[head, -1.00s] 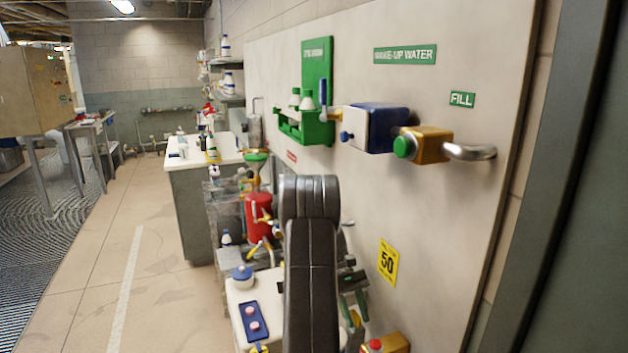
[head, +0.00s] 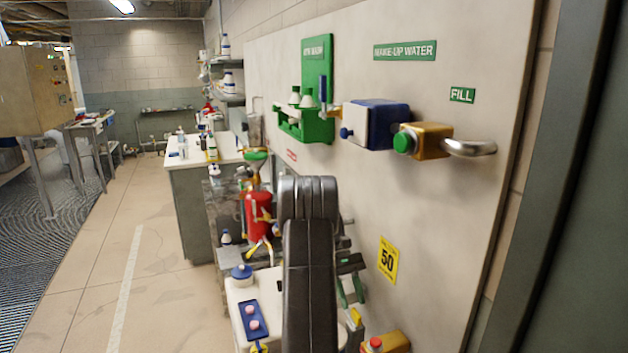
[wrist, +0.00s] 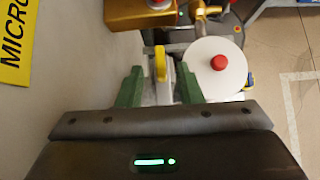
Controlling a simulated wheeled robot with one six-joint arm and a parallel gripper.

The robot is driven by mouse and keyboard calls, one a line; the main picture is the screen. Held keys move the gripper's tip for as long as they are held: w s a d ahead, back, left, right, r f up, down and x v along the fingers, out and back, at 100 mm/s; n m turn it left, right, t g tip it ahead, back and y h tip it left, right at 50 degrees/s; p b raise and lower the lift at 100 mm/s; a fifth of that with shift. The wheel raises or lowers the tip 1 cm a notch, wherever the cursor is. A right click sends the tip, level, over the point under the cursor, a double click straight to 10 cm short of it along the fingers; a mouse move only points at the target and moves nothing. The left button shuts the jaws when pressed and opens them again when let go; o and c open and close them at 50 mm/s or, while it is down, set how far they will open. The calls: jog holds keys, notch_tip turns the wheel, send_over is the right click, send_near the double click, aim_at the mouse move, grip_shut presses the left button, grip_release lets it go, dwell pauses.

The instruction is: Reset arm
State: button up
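My gripper (wrist: 159,72) shows in the wrist view as two green fingers standing well apart, so it is open. A yellow lever handle (wrist: 160,64) on grey metal shows between the fingers; I cannot tell how far beyond them it is, and nothing looks gripped. In the head view my black arm rises at the lower middle, and the green fingers show just right of it, partly hidden. The yellow handle (head: 356,317) shows below them there.
A brass-coloured block with a red button (head: 385,343) is at the lower right. The wall panel (head: 440,220) carries a blue box (head: 380,125) and a green eye-wash holder (head: 318,128). A white bench top (head: 235,320) is left of my arm. Open floor (head: 130,260) lies further left.

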aim_at(355, 312)
jog(key=shift+n, duration=0.3)
jog(key=x, duration=0.4)
jog(key=shift+s+f, duration=0.15)
jog(key=shift+f, duration=0.05)
jog(key=n+t+h+b, duration=0.1)
jog(key=n+t+h, duration=0.1)
jog(key=n+h, duration=0.1)
jog(key=shift+a+n, duration=0.2)
jog(key=shift+n, duration=0.4)
jog(key=shift+f+n+t+h+b, duration=0.1)
jog(key=shift+n+t+h+b, duration=0.55)
jog(key=shift+n+b, duration=0.4)
jog(key=n+t+h+b, duration=0.1)
jog(key=n+t, duration=0.1)
jog(key=n, duration=0.1)
jog(key=shift+s+b, duration=0.1)
jog(key=shift+b, duration=0.2)
jog(key=shift+r+n+t+b, duration=0.2)
jog(key=shift+n+t+b, duration=0.15)
jog(key=shift+n, duration=0.1)
jog(key=shift+r, duration=0.1)
